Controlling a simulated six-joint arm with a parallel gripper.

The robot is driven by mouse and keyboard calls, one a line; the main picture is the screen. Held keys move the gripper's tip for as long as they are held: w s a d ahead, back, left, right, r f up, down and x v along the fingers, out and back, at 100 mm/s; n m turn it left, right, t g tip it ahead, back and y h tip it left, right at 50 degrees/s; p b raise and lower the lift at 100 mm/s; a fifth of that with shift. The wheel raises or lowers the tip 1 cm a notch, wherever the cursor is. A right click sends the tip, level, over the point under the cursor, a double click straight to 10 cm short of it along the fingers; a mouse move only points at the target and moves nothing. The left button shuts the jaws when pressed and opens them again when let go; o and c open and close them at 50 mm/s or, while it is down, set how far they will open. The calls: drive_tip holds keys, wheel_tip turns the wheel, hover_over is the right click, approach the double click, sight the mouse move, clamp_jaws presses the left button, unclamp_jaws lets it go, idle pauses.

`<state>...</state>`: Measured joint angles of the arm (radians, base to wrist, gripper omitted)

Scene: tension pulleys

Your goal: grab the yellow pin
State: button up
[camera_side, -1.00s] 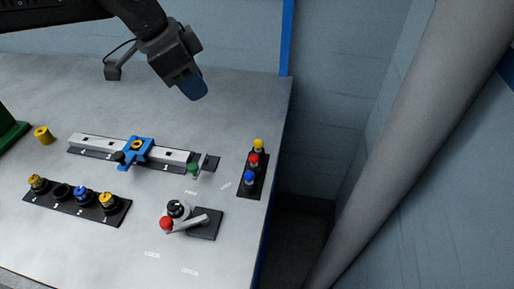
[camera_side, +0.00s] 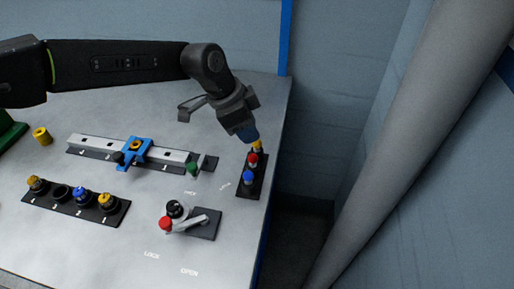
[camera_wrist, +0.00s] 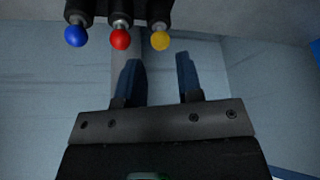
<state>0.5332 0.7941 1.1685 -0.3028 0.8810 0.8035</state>
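The yellow pin (camera_side: 257,146) stands at the far end of a black holder (camera_side: 246,188) near the table's right edge. My gripper (camera_side: 252,139) is close above it in the side view, and its blue fingers partly cover the pin. In the wrist view the yellow pin's round head (camera_wrist: 160,41) lies just beyond the fingertips, in line with the gap between them. My gripper (camera_wrist: 159,60) is open there, with nothing between its two fingers.
A red pin (camera_side: 252,160) stands beside the yellow one, with a blue pin (camera_side: 249,177) beyond it. A rail with a blue clamp (camera_side: 134,150), a red-knobbed lever (camera_side: 180,222) and a black tray of pulleys (camera_side: 70,207) stand to the left. The table front is clear.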

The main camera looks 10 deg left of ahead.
sight(257, 150)
drive_tip(key=shift+x, duration=2.35)
clamp_jaws()
